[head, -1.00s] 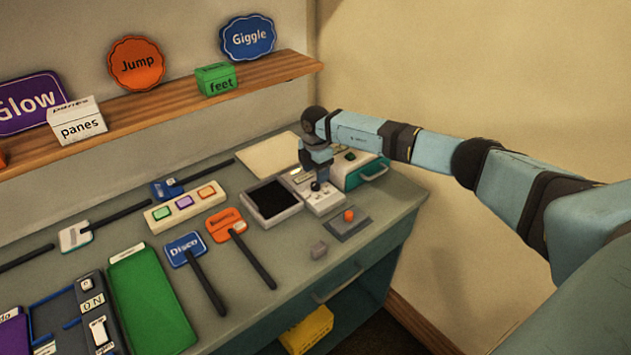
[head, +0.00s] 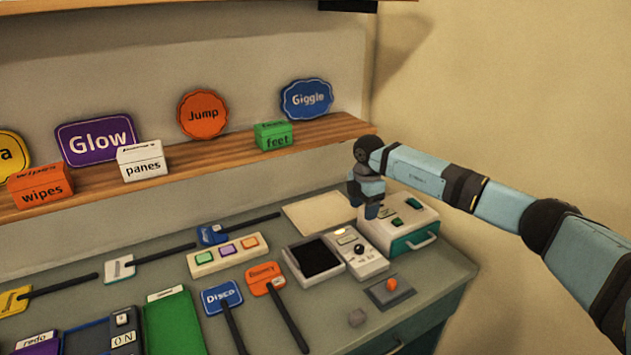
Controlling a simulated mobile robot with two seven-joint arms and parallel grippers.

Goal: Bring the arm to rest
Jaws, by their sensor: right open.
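My right arm comes in from the right and reaches across to the back right of the counter. My right gripper (head: 371,211) points down above the white and green box (head: 409,223) with the green switches. Its fingers are small and dark in this view; it is open, with nothing seen between the fingers. I cannot tell whether it touches the box. My left gripper is out of view.
A shelf (head: 205,174) with signs and boxes runs behind.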

